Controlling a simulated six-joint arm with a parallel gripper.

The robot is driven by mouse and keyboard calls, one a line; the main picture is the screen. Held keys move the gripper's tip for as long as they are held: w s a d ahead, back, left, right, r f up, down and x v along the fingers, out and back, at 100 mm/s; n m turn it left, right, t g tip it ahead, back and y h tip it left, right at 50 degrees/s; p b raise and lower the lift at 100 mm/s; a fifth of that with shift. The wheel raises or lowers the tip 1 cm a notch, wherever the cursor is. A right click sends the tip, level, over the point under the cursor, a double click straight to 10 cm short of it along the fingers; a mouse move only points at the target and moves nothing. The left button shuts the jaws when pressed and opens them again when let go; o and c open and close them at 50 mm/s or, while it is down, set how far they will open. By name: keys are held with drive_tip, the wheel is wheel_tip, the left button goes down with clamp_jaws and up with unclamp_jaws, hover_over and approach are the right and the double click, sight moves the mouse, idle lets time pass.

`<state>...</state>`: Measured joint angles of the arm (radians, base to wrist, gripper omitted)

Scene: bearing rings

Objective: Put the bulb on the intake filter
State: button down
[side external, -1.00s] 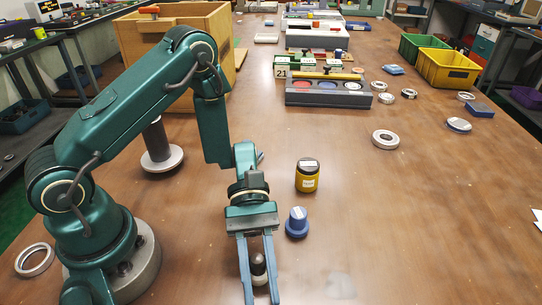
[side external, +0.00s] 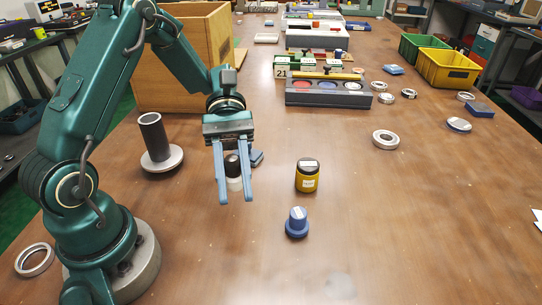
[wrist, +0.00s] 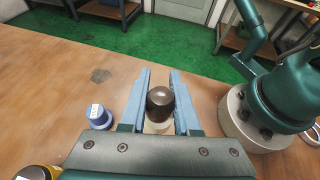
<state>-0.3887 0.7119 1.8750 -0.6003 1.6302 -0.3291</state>
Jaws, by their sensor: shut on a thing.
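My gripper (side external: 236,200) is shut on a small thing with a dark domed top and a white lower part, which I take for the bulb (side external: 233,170). It sits upright between the fingers, above the table; in the wrist view its dark dome (wrist: 159,99) shows between them. Which thing is the intake filter is not certain. A dark grey cylinder on a round white base (side external: 152,140) stands left of my gripper. A yellow jar with a black lid (side external: 307,176) stands to the right. A blue stepped knob-like piece (side external: 297,223) stands nearer the camera.
A small blue-grey block (side external: 257,157) lies just behind my gripper. A wooden box (side external: 170,75) stands behind the arm. A grey tray with coloured discs (side external: 328,99) and several rings, one large (side external: 385,140), lie farther back.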

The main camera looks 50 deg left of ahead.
drive_tip(key=w+a+r+n+t, duration=0.3)
drive_tip(key=w+a+n+t, duration=0.25)
drive_tip(key=w+t, duration=0.2)
drive_tip(key=w+a+r+n+t, duration=0.45)
drive_tip(key=w+n+t, duration=0.2)
drive_tip(key=w, duration=0.25)
hover_over(307, 175)
drive_tip(key=w+d, duration=0.1)
drive_tip(key=w, duration=0.3)
wheel_tip(307, 175, down, 8)
drive_tip(key=shift+s+f, duration=0.15)
drive_tip(key=shift+f, duration=0.8)
drive_tip(key=shift+s+f, duration=0.1)
drive_tip(key=shift+f, duration=0.8)
drive_tip(key=c, duration=0.6)
unclamp_jaws()
drive_tip(key=shift+f, duration=0.1)
drive_tip(key=shift+c, duration=0.2)
